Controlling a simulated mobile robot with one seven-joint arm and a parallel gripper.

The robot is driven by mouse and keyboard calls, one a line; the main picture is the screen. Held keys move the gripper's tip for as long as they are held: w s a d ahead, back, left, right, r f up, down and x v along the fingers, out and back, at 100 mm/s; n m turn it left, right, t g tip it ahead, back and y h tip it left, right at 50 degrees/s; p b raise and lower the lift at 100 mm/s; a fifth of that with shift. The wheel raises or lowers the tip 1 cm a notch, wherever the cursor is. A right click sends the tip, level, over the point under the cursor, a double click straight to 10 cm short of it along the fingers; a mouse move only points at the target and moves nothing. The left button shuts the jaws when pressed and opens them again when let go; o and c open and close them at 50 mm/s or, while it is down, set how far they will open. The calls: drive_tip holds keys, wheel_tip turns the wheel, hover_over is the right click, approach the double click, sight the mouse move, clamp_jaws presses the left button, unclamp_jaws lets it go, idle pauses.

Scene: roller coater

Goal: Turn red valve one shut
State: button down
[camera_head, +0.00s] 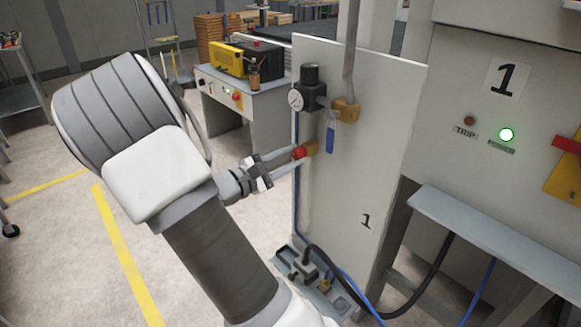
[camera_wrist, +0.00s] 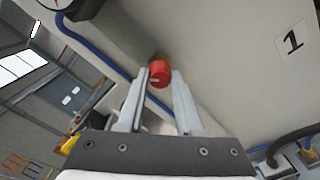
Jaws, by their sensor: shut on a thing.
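The red valve (camera_head: 299,153) is a small round red knob on a brass body, mounted on the grey panel (camera_head: 395,150) marked 1. My gripper (camera_head: 296,158) reaches it from the left, with its two fingers on either side of the knob. In the wrist view the red knob (camera_wrist: 159,74) sits between the tips of my gripper (camera_wrist: 160,82), which is shut on it. The brass body behind the knob is mostly hidden there.
Above the valve are a pressure gauge (camera_head: 296,99) with a black regulator (camera_head: 311,76) and a blue lever (camera_head: 330,137) on a brass fitting. A blue hose runs down the panel edge. A lit green POWER lamp (camera_head: 506,134) is at right. Open floor lies left.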

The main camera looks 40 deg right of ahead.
drive_tip(key=m+b, duration=0.3)
drive_tip(key=b, duration=0.1)
drive_tip(key=m+b, duration=0.2)
drive_tip(key=shift+f+m, duration=0.3)
drive_tip(key=m+b, duration=0.2)
drive_tip(key=b, duration=0.1)
drive_tip(key=shift+r+m, duration=0.2)
drive_tip(key=shift+m, duration=0.1)
drive_tip(key=shift+r, duration=0.1)
drive_tip(key=c, duration=0.6)
unclamp_jaws()
drive_tip(key=a, duration=0.5)
drive_tip(key=s+a+p, duration=0.1)
drive_tip(key=a, duration=0.5)
drive_tip(key=a+p, duration=0.1)
drive_tip(key=a, duration=0.5)
drive_tip(key=shift+s+a, duration=0.2)
